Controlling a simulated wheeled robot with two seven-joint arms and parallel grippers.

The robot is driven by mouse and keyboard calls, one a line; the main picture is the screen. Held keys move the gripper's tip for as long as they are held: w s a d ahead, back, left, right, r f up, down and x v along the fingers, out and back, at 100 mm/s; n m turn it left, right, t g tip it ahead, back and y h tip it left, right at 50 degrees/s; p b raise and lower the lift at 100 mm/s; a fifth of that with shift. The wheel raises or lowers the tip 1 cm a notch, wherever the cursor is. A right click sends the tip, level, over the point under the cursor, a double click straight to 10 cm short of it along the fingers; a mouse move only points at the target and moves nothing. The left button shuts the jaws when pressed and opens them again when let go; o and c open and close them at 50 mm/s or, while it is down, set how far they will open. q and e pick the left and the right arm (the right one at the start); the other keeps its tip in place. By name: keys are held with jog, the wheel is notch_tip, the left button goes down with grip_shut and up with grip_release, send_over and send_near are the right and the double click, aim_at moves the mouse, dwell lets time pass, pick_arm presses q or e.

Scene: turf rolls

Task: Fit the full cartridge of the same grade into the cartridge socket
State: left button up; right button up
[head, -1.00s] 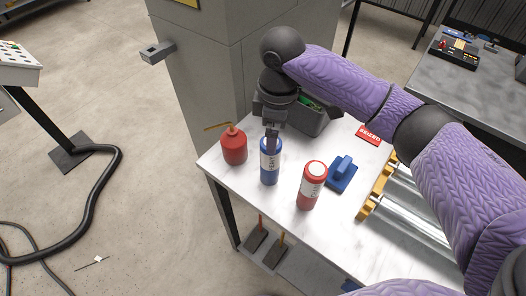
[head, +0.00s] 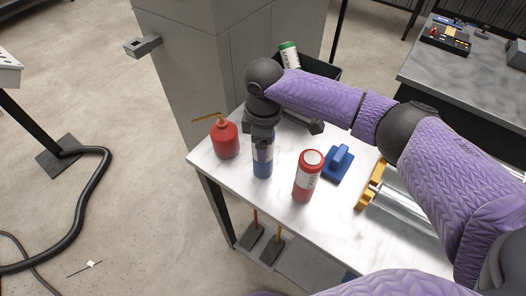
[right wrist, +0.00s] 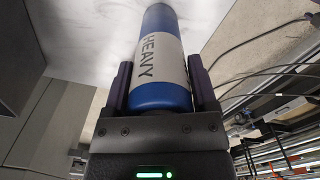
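A blue cartridge (head: 262,168) with a white label stands upright on the white table. In the right wrist view the blue cartridge (right wrist: 160,92) shows the word HEAVY. My right gripper (head: 263,140) is over it from above, with one finger on each side of its upper part. The fingers lie very close to it; I cannot tell whether they press on it. A red cartridge (head: 308,176) with a white label stands to its right. A green and white cartridge (head: 289,56) leans in a dark bin (head: 325,66) behind my arm. I cannot make out the socket. My left gripper is out of view.
A red oil can (head: 225,140) with a thin spout stands left of the blue cartridge. A blue block with a handle (head: 338,162) and a yellow bracket (head: 370,185) lie to the right. A grey cabinet (head: 230,60) stands behind the table.

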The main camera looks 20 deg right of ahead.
grip_shut()
